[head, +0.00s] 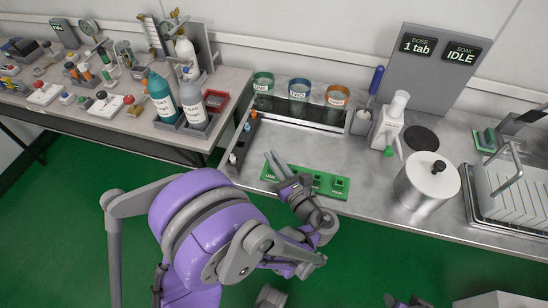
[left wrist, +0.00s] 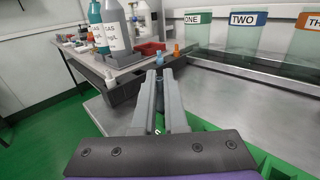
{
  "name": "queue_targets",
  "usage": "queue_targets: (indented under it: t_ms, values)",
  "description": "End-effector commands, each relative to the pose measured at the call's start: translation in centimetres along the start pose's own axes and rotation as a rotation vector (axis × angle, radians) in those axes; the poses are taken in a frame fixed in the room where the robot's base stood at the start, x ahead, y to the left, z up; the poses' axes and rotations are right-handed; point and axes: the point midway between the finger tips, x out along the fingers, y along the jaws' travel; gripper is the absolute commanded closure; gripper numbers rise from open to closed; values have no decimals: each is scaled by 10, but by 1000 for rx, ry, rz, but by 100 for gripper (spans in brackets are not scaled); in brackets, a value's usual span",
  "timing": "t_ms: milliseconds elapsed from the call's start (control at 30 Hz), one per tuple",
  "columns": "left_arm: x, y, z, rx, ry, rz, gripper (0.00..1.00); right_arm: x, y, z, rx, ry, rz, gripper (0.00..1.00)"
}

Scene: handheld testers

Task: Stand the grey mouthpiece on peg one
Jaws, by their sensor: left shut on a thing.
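My left gripper (head: 272,158) is over the left end of the green peg rack (head: 325,193), near the label ONE. It is shut on a small grey thing, taken as the grey mouthpiece, which is hard to tell from the grey fingers. In the left wrist view the fingers (left wrist: 165,76) stand close together and point at the narrow dark tray. Peg one is mostly hidden by the gripper. In that tray are a pale mouthpiece (head: 232,158), a blue one (head: 247,127) and an orange one (head: 253,114).
Three labelled cups, green (head: 263,84), blue (head: 299,90) and orange (head: 336,96), stand at the back. A steel pot (head: 425,188) and a white dispenser (head: 388,125) are to the right. Gas bottles (head: 192,102) stand on the left table. The steel worktop behind the rack is clear.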

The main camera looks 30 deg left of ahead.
Motion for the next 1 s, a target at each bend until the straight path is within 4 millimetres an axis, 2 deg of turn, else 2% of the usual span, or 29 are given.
queue_targets:
  t_ms: [233, 267, 433, 767, 867, 1000]
  values:
    - [0, 0, -1, 0, 0, 0, 100, 1, 0, 0, 0, 0, 0, 50]
    - [0, 0, -1, 0, 0, 0, 87, 1, 0, 0, 0, 0, 0, 50]
    - [0, 0, -1, 0, 0, 0, 56, 1, 0, 0, 0, 0, 0, 50]
    - [-2, 0, -1, 0, 1, -1, 55, 1, 0, 0, 0, 0, 0, 50]
    - [-11, -1, -1, -1, 1, -3, 55, 1, 0, 0, 0, 0, 0, 50]
    - [-37, -1, -1, -1, 2, -6, 55, 0, 0, 0, 0, 0, 0, 50]
